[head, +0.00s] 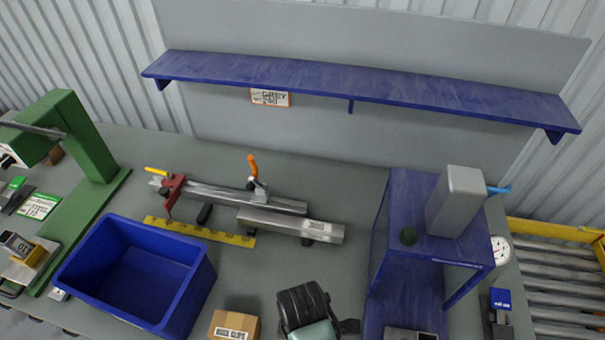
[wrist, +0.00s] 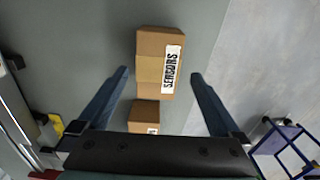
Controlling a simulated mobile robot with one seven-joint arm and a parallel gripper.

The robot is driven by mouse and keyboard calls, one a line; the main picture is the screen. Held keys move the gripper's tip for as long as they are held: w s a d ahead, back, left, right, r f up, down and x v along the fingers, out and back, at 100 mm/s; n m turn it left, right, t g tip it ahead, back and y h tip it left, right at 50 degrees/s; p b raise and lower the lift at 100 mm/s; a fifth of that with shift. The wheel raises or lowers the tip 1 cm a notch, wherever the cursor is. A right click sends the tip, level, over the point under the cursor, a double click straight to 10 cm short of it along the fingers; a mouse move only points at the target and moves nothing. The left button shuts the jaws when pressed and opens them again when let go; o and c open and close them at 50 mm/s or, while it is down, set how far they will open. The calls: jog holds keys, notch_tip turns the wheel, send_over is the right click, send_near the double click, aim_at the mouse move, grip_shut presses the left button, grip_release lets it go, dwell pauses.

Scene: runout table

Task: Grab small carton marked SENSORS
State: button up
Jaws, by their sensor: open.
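The brown carton marked SENSORS (wrist: 152,62) lies on the grey-green table in the wrist view, with a white label along its right side and a paler tape band across it. My gripper (wrist: 160,73) is open and empty. Its two blue-grey fingers point towards the carton, one to each side in the picture, with gaps between. Whether the fingertips are down at the carton's height I cannot tell. I do not make out this carton in the head view.
A second small carton (wrist: 144,113) sits close by, partly hidden by my gripper's body. The head view shows a carton with a partly readable label (head: 234,325), a blue bin (head: 200,285), metal bars (head: 290,223) and a blue stand (head: 400,215). A table edge lies right of the SENSORS carton.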

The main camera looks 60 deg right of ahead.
jog(key=shift+w+f+p, duration=0.25)
jog(key=shift+f+p, duration=0.05)
jog(key=shift+f, duration=1.65)
jog(key=shift+w+f+p, duration=0.2)
jog(key=shift+f+p, duration=0.1)
jog(key=shift+f, duration=1.6)
jog(key=c, duration=1.4)
jog(key=shift+r, duration=0.15)
